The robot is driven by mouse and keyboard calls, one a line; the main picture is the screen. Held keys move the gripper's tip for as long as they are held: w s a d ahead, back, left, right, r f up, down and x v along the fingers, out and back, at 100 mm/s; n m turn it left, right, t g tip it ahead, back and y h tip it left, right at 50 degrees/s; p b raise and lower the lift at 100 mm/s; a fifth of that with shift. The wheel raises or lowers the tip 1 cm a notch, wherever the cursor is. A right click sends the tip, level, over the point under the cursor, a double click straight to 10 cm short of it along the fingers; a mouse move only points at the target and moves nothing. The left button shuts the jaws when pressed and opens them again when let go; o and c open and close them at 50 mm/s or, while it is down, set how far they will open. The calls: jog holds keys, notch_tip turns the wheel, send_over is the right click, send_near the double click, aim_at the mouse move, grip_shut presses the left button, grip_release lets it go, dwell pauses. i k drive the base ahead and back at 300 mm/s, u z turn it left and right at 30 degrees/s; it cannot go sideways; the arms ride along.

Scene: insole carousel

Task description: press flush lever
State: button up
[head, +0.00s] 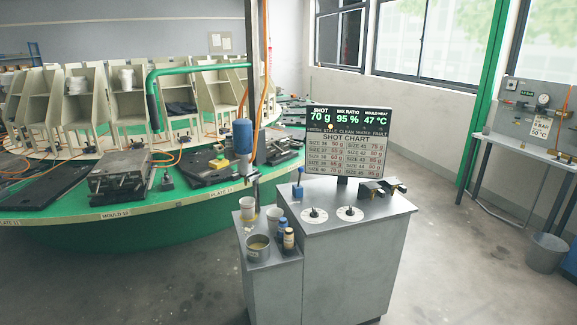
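A small lever with a blue knob (298,190) stands upright at the back left of the grey console's top. It looks like the flush lever, but no label on it is readable. The grey console (340,262) carries two white round dials (350,213) and a lit display (347,133) reading shot 70 g, mix ratio 95 %, mould heat 47 °C. My gripper does not show in this view, so its distance from the lever cannot be told.
A lower side shelf left of the lever holds cups, a tin (258,248) and small bottles (288,239). A dark post with a blue cylinder (242,136) stands behind it. The green carousel (130,232) fills the left. Floor is clear in front and right; a bucket (546,252) stands far right.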

aim_at(301, 168)
jog(key=z, duration=0.1)
jog(key=i, duration=3.15)
jog(key=u, duration=0.1)
